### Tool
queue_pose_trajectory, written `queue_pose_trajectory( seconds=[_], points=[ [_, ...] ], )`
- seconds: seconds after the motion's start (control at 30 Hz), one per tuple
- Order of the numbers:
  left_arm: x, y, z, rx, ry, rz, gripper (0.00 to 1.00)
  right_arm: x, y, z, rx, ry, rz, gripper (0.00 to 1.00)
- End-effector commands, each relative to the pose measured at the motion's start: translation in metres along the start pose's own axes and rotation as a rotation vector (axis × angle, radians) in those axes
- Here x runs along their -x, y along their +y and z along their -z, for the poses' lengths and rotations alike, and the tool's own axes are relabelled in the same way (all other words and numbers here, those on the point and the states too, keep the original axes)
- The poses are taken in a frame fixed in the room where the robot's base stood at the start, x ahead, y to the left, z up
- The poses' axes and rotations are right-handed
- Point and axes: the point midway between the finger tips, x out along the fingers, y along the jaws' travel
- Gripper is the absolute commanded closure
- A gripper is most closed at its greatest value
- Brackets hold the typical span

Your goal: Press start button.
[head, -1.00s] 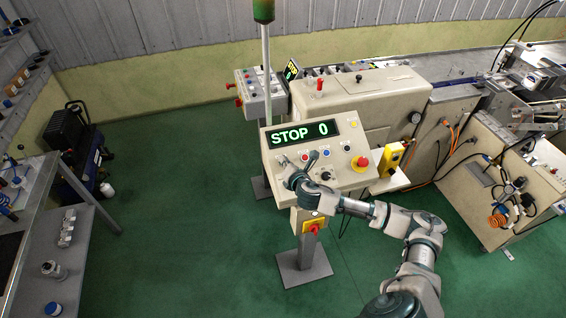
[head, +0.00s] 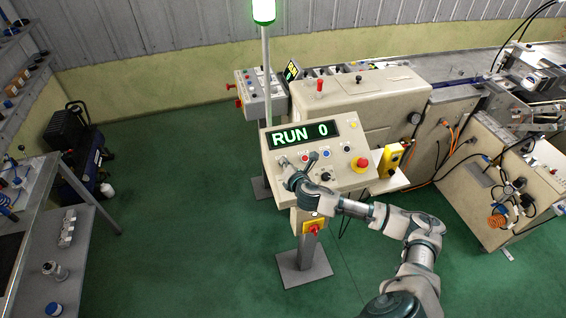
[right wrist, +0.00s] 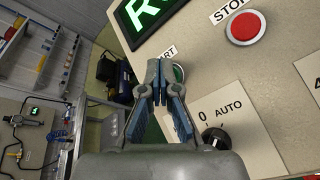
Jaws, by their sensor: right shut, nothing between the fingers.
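The control panel (head: 270,152) stands on a post, and its display (head: 302,134) reads "RUN 0" in green. My right gripper (head: 289,166) is shut and empty at the left part of the panel. In the right wrist view, the closed fingertips (right wrist: 160,66) are at the start button (right wrist: 179,73), whose green edge shows beside a finger. The fingers hide most of this button and part of its label. I cannot tell whether they touch it. My left gripper is not in view.
A red stop button (right wrist: 245,28) and a black AUTO knob (right wrist: 216,138) are close to the right gripper. A red emergency button (head: 360,163) is farther right. The wrapping machine (head: 365,95) stands behind the panel. Green floor lies open to the left.

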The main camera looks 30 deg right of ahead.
Motion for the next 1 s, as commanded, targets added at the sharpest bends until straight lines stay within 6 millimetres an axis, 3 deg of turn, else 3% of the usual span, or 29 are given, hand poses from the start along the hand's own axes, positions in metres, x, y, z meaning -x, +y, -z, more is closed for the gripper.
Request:
queue_pose_trajectory(
  seconds=[0.2,0.63,1.0],
  points=[
    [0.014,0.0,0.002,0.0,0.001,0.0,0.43,0.008,0.006,-0.007,0.0,0.0,0.0,1.0],
    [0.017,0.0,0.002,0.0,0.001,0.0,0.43,0.01,0.008,-0.009,0.0,-0.001,-0.001,1.0],
    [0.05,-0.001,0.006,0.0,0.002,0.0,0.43,0.035,0.027,-0.028,0.001,-0.001,0.0,1.0]
  ],
)
